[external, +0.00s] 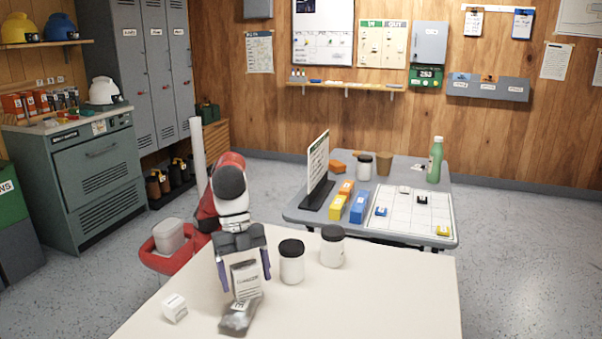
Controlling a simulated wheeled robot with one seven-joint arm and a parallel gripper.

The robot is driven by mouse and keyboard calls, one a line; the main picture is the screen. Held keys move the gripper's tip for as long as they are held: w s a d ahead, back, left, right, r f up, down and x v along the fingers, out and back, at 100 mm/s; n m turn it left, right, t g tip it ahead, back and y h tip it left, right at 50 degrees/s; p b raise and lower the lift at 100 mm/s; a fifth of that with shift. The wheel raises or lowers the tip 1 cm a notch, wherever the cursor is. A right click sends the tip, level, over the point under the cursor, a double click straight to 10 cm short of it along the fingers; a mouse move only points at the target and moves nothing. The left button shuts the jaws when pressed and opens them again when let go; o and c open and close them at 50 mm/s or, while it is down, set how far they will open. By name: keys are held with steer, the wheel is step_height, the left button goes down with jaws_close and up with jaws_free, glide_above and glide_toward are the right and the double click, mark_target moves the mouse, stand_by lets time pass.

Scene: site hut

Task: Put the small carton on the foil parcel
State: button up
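The small carton (174,308), a white box with faint print, sits on the cream table at the front left. The foil parcel (237,318), silver-grey with a small white label, lies near the table's front edge, to the right of the carton and apart from it. My gripper (245,284) points down over the table behind the foil parcel, up and to the right of the carton. Its two purple-grey fingers are spread wide. An upright pack (246,280) with a white printed label shows between them, with gaps at both sides; I cannot tell its exact depth.
Two white jars with black lids, one (292,262) close right of my gripper and one (332,246) farther right, stand on the cream table (390,300). Its right part is clear. A grey table (300,215) behind holds a sign, boxes, a cup and a green bottle (435,160).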

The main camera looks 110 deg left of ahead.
steer(key=v, duration=1.2)
steer(key=shift+r, duration=0.2)
steer(key=s+a+f+n+t+y, duration=0.1)
steer(key=s+a+y, duration=0.1)
steer(key=a, duration=1)
steer(key=s+a+f+n+t+y, duration=0.1)
steer(key=s+a+n+t, duration=0.1)
steer(key=a, duration=1)
steer(key=s+a+f+n, duration=0.3)
steer(key=s+a+f, duration=0.4)
steer(key=a+f, duration=0.3)
steer(key=s+a+f+n, duration=0.3)
steer(key=s+a+f, duration=0.5)
steer(key=a+f, duration=0.1)
steer(key=shift+a+f+g, duration=0.3)
steer(key=shift+a+f, duration=0.05)
steer(key=shift+f, duration=0.3)
